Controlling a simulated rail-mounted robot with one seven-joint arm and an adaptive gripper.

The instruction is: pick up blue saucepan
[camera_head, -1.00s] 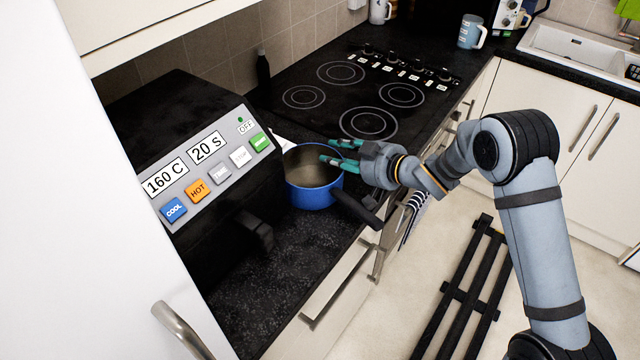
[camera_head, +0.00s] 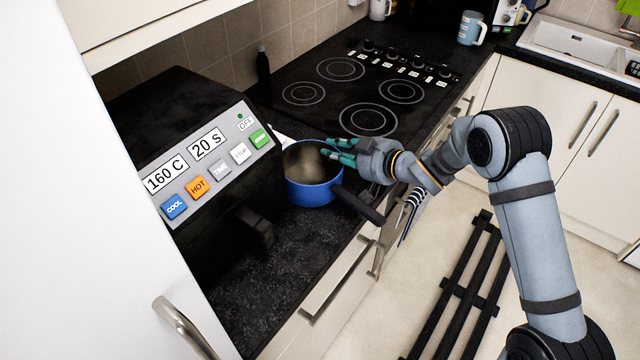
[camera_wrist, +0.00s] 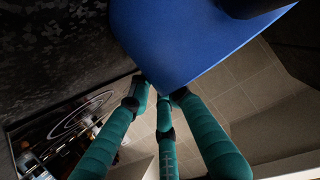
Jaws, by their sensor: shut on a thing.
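The blue saucepan (camera_head: 312,193) stands on the dark worktop beside the black appliance, its black handle (camera_head: 358,205) pointing toward the lower right. My gripper (camera_head: 340,151) has teal fingers and is at the pan's right rim, on the hob side. It is shut on the saucepan's wall. In the wrist view, the blue pan wall (camera_wrist: 190,40) fills the upper middle, and the teal fingers of my gripper (camera_wrist: 163,98) meet at its lower edge. The exact contact on the inside of the pan is hidden. I cannot see any clear gap under the pan.
The black appliance with a button panel (camera_head: 205,170) stands close on the left. A black hob (camera_head: 360,95) lies behind the pan. A dark bottle (camera_head: 263,70) stands by the wall, and a blue mug (camera_head: 471,30) is at the back. The worktop's front edge is near the handle.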

